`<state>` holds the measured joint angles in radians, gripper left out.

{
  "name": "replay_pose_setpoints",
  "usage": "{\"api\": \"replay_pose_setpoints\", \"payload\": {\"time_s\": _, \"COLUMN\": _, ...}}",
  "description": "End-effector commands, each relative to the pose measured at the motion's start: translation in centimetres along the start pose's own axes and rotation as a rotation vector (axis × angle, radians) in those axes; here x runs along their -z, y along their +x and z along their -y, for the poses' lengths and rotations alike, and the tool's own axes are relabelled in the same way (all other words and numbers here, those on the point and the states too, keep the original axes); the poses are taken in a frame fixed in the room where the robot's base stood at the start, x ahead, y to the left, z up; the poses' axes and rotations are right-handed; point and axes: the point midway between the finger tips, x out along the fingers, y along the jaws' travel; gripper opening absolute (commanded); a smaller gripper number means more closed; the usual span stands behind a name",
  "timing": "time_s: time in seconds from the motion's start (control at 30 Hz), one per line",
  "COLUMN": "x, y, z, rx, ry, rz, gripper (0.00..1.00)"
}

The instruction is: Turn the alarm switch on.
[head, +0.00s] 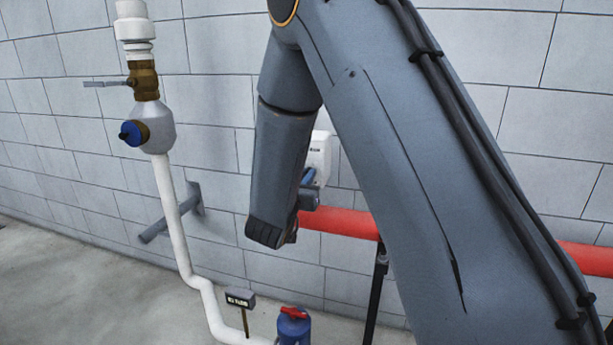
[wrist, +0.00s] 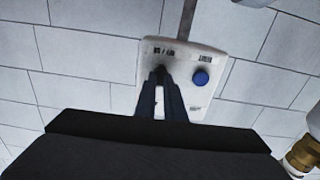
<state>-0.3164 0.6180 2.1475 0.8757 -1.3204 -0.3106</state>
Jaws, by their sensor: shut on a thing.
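A white alarm box (wrist: 212,55) is fixed to the block wall in the wrist view. It carries small dark labels and a round blue knob (wrist: 201,77) on its right side. My gripper (wrist: 160,72) reaches the left part of the box face, with its two dark fingers close together. The fingers are shut on the alarm switch, which they hide, so its position cannot be told.
A red pipe (head: 340,222) runs along the wall below the box. A white vertical pipe (head: 171,210) with a brass valve (head: 143,80) stands at left. A blue fitting with a red handle (head: 293,318) and a small sign (head: 240,298) are low in front. A brass fitting (wrist: 304,157) is at lower right in the wrist view.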

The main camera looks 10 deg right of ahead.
Motion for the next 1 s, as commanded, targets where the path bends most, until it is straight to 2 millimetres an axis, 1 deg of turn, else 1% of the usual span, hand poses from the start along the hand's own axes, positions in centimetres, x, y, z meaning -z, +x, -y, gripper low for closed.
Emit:
{"api": "replay_pose_setpoints", "payload": {"time_s": 0.27, "x": 0.1, "y": -0.05, "z": -0.07, "rx": -0.002, "ry": -0.145, "rz": 0.001, "gripper": 0.0}}
{"api": "replay_pose_setpoints", "payload": {"time_s": 0.8, "x": 0.0, "y": -0.07, "z": -0.02, "rx": -0.003, "ry": -0.645, "rz": 0.003, "gripper": 0.0}}
{"api": "replay_pose_setpoints", "payload": {"time_s": 1.0, "x": -0.03, "y": -0.04, "z": 0.02, "rx": -0.004, "ry": -0.808, "rz": 0.003, "gripper": 0.0}}
